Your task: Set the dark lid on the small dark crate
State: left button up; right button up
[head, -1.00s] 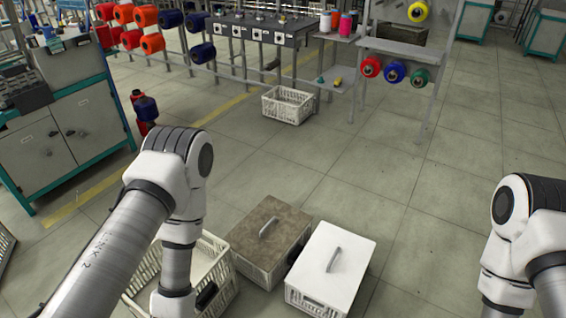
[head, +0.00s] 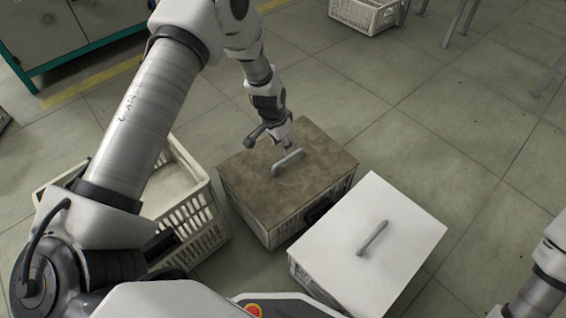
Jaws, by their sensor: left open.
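The dark brown lid (head: 318,160) with a grey bar handle (head: 288,163) lies on top of a pale lattice-sided crate (head: 244,212). It looks flat and covers the crate's top. My left gripper (head: 280,143) is directly over the lid, its open fingers close to the handle. I cannot tell whether they touch the handle. The inside of the crate is hidden by the lid. Part of my right arm shows at the lower right edge, but its gripper is out of view. No separate dark crate stands out.
A crate with a white lid (head: 405,235) stands close on the right. An open white crate (head: 187,178) stands on the left, partly hidden by my left arm. Another white crate (head: 364,14) is at the top. The floor (head: 480,130) at right is clear.

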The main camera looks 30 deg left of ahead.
aim_at(288, 157)
pick_arm(q)
jog(key=shift+w+a+f+b, duration=0.25)
jog(key=shift+w+f+b, duration=0.15)
jog(key=shift+w, duration=0.45)
jog(key=f+b, duration=0.4)
jog(key=f, duration=0.1)
jog(key=w+f+b, duration=0.1)
jog(key=f+b, duration=0.1)
jog(key=shift+d+f, duration=0.25)
jog(key=shift+d, duration=0.05)
jog(key=shift+w+f+b, duration=0.2)
jog(key=shift+f+b, duration=0.3)
jog(key=shift+b, duration=0.1)
pick_arm(e)
notch_tip(288, 157, down, 9)
jog(key=shift+f, duration=0.2)
jog(key=shift+w, duration=0.1)
